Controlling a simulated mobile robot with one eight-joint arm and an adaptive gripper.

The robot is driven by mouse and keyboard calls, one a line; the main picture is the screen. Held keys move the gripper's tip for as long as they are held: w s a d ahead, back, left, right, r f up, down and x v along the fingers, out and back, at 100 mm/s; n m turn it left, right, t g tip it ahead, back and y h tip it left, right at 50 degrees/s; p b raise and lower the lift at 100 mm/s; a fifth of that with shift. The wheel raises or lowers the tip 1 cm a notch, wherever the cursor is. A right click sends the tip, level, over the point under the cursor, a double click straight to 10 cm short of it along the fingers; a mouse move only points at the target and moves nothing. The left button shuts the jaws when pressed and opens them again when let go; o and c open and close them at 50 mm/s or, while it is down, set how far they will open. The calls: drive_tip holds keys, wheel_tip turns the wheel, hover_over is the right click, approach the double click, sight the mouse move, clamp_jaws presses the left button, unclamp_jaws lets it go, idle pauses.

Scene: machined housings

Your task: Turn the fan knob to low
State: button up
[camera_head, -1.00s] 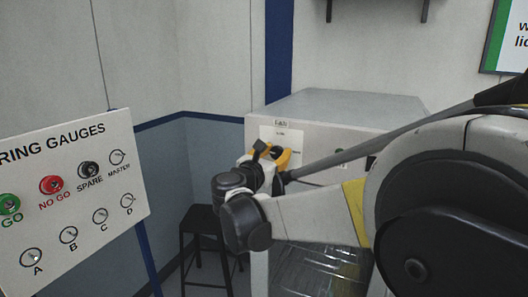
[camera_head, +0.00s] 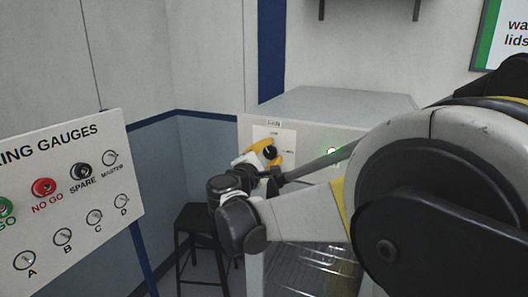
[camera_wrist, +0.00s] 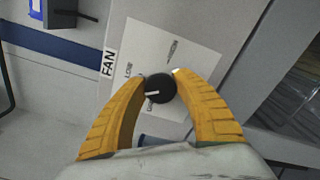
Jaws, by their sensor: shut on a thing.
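The fan knob (camera_wrist: 158,88) is round and black with a short white mark. It sits on a white dial plate (camera_wrist: 190,48) on the front of a grey cabinet. My gripper (camera_wrist: 159,75) has its two yellow fingers closed on opposite sides of the knob. In the wrist view the white mark points left and slightly down, between the left label and the lower label; the lettering is too small to read surely. A FAN label (camera_wrist: 108,62) is beside the plate. In the head view, my gripper (camera_head: 269,153) partly hides the knob and plate.
The grey cabinet (camera_head: 340,103) has a lit green lamp (camera_head: 332,151) right of the dial. A ring gauge board (camera_head: 70,200) stands at left. A dark stool (camera_head: 200,222) is below, left of the cabinet. A sign (camera_head: 505,40) hangs at upper right.

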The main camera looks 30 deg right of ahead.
drive_tip(key=m, duration=0.5)
drive_tip(key=shift+f+m, duration=0.1)
drive_tip(key=shift+m, duration=0.3)
idle(0.4)
drive_tip(key=o, duration=1.2)
drive_tip(key=shift+s, duration=0.1)
drive_tip(key=shift+a, duration=0.1)
drive_tip(key=v, duration=1.1)
drive_tip(key=shift+s+a, duration=0.3)
